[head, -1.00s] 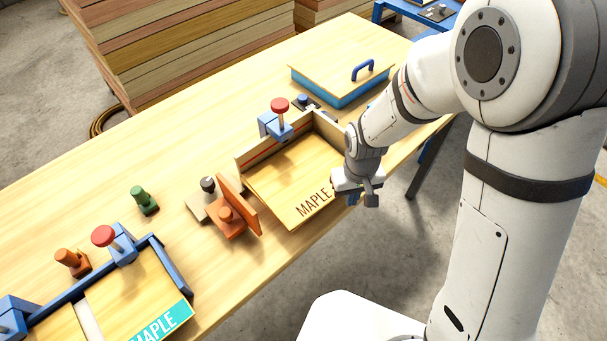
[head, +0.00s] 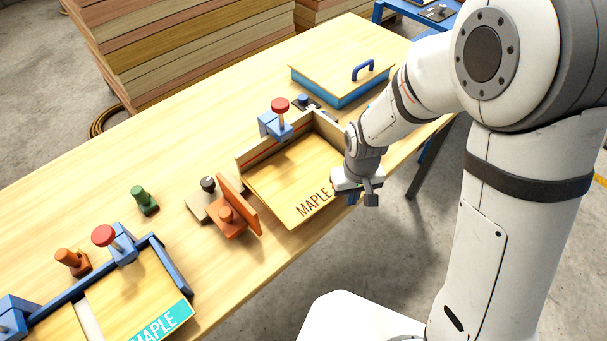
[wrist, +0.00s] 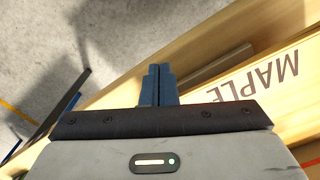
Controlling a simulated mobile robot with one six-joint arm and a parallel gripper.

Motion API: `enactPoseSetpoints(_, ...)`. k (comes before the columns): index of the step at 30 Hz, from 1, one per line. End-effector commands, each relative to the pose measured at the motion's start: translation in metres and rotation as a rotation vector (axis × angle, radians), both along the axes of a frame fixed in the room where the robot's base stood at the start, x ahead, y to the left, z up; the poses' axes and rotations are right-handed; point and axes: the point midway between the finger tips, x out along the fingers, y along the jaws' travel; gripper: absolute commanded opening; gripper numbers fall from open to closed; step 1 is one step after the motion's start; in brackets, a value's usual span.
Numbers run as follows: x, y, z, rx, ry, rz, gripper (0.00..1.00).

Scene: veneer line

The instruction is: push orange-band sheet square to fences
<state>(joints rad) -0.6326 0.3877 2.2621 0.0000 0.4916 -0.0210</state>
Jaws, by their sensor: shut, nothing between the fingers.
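A pale wooden sheet marked MAPLE in brown (head: 289,178) lies at the middle of the bench, between two upright wooden fences (head: 251,158) at its back and right. It looks slightly skewed to the back fence, and its left corner sticks out past it. I see no clear orange band on it; a thin red line runs along the back fence. The sheet and its lettering also show in the wrist view (wrist: 285,95). My gripper (head: 371,199) is at the sheet's right front side. Its blue fingers (wrist: 158,84) are shut and empty; contact with the sheet cannot be told.
An orange block with an upright plate (head: 238,208) stands left of the sheet. A red-topped blue clamp (head: 277,122) sits at the back fence. A second MAPLE sheet with a turquoise band (head: 130,290) lies front left in a blue frame. A blue-sided box (head: 338,80) is behind.

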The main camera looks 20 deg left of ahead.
Motion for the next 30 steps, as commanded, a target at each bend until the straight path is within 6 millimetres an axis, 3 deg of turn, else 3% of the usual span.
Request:
enactPoseSetpoints(21,0.007,0.016,0.000,-0.001,0.001,0.000,0.00)
enactPoseSetpoints(30,0.004,0.008,0.000,0.001,-0.001,0.000,0.00)
